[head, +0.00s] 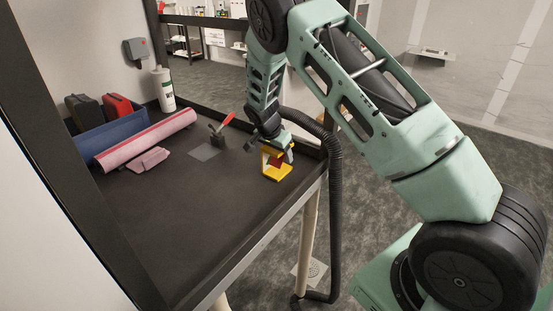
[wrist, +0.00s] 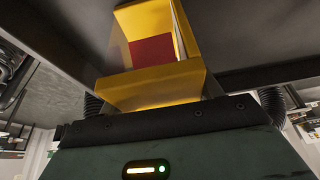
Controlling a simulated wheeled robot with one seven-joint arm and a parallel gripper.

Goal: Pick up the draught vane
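The draught vane appears to be the yellow angled stand with a dark red panel (head: 277,172) near the right edge of the black bench. It also shows large in the wrist view (wrist: 150,95), straight in front of my gripper's dark palm edge. My gripper (head: 272,148) is directly over the stand's top, pointing down, with a grey finger part visible to the right of it. The fingers are apart from each other, with the stand's upper part between or just below them. Whether they touch it is hidden. The stand's base rests on the bench.
A red-handled clamp (head: 220,130) stands left of the vane, beside a grey square (head: 204,152). A pink roll (head: 145,138), a blue bin (head: 105,137) and a white bottle (head: 164,90) are further left. A black hose (head: 334,200) hangs by the bench's right edge. The front bench is clear.

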